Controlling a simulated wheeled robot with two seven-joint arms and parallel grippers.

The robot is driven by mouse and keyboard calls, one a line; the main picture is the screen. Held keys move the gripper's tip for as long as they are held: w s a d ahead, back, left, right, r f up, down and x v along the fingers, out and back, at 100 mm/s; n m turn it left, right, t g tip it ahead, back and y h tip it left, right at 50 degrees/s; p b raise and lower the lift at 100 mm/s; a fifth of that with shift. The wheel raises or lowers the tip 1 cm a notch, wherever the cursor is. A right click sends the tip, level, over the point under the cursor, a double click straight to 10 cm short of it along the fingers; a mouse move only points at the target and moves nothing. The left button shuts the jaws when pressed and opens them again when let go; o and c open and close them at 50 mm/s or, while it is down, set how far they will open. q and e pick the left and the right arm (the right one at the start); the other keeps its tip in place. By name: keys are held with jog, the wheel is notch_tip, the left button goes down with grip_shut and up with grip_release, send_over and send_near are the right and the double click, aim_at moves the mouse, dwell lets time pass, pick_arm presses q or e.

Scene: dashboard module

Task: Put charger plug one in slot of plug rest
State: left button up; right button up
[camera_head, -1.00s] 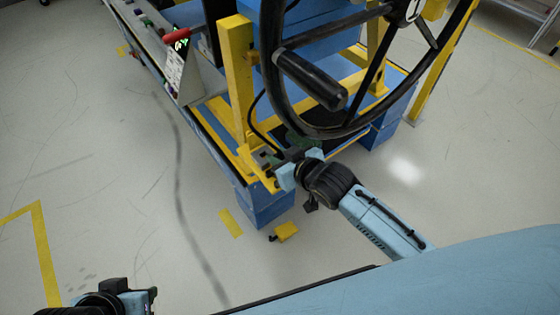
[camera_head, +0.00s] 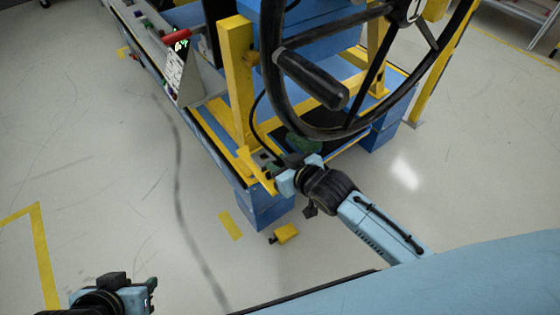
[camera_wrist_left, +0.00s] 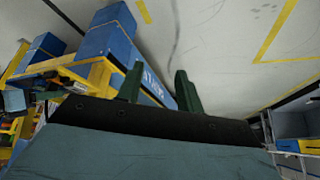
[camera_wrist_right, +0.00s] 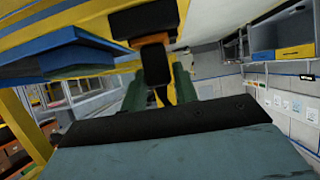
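My right gripper (camera_head: 284,178) is at the lower front corner of the yellow frame in the head view. In the right wrist view its green fingers (camera_wrist_right: 160,82) stand on both sides of a black piece with an orange band, which looks like the charger plug (camera_wrist_right: 157,66). The piece fills the gap between the fingers. A larger black block (camera_wrist_right: 145,20) joins it above; I cannot tell whether this is the plug rest. The slot is not clearly visible. My left gripper (camera_head: 152,290) is at the bottom left, open and empty, its fingers apart in the left wrist view (camera_wrist_left: 158,88).
A black steering wheel (camera_head: 330,125) hangs above my right gripper. A yellow post (camera_head: 238,80) and a black cable (camera_head: 254,115) stand close by. Blue blocks (camera_head: 265,205) carry the frame. A small yellow piece (camera_head: 287,233) lies on the floor. The floor at left is clear.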

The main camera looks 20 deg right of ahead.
jog(key=o, duration=0.3)
pick_arm(q)
jog(key=shift+w, duration=0.1)
pick_arm(e)
jog(key=shift+r, duration=0.1)
jog(key=shift+r, duration=0.35)
jog(key=p+v, duration=0.5)
jog(key=v, duration=0.7)
pick_arm(q)
jog(key=s+a+f+g, duration=0.1)
jog(key=a+f, duration=0.1)
jog(key=f, duration=0.3)
jog(key=s+a+f+g+y, duration=0.1)
jog(key=a+f+g, duration=0.1)
jog(key=f, duration=0.4)
jog(key=shift+s+a, duration=0.15)
jog(key=shift+s, duration=0.25)
pick_arm(e)
jog(key=s+d+f+m+g+h, duration=0.1)
jog(key=s+d+f+g+h, duration=0.3)
jog(key=s+d+f+g, duration=0.4)
jog(key=s+f, duration=0.5)
jog(key=f, duration=0.2)
jog(key=shift+s+m+h, duration=0.35)
jog(key=shift+m+h, duration=0.05)
